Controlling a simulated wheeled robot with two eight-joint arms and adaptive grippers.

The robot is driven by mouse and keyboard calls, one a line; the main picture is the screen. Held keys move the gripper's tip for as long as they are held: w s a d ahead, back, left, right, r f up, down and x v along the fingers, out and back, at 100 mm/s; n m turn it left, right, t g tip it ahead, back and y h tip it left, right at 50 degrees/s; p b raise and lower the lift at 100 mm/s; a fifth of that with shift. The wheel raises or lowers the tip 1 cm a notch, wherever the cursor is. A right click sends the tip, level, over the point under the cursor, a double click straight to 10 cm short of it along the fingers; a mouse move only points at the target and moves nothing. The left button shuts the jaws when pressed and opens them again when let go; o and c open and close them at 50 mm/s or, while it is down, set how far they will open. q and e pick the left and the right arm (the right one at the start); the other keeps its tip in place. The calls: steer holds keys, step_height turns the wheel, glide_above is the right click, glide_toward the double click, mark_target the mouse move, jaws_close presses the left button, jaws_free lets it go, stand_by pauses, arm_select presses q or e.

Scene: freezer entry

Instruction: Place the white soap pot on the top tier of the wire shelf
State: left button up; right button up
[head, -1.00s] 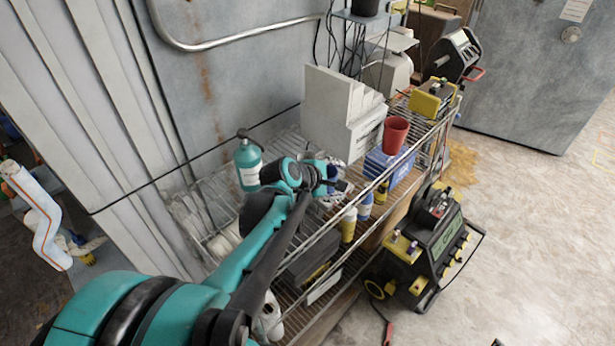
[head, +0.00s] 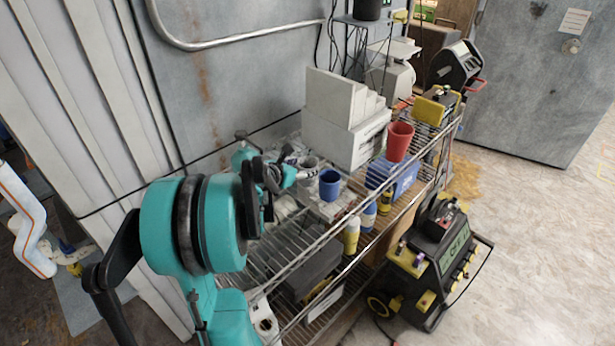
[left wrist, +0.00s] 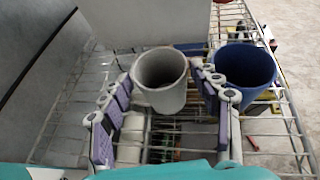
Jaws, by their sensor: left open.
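The white soap pot (left wrist: 160,82) shows in the left wrist view as a pale, open-topped round cup, upright between my left fingers. It appears to stand on the top tier of the wire shelf (head: 290,262); its base is hard to see. My left gripper (left wrist: 165,110) is open, one finger on each side of the pot, and I cannot tell whether either touches it. In the head view my left gripper (head: 300,172) is over the shelf, left of a blue cup (head: 330,186), and largely covers the pot. My right gripper is not in view.
The blue cup (left wrist: 245,75) is close beside the right finger. White boxes (head: 345,125) stand behind, with a red cup (head: 399,141) farther right. A black and yellow machine (head: 432,262) stands on the floor.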

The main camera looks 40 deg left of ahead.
mark_target(313, 163)
arm_select(q)
steer(key=x, duration=0.3)
steer(key=shift+w+f+b, duration=0.1)
steer(key=shift+w+b, duration=0.05)
steer(key=shift+b, duration=0.25)
steer(key=shift+c, duration=0.2)
steer(key=c, duration=0.9)
steer(key=shift+r, duration=0.25)
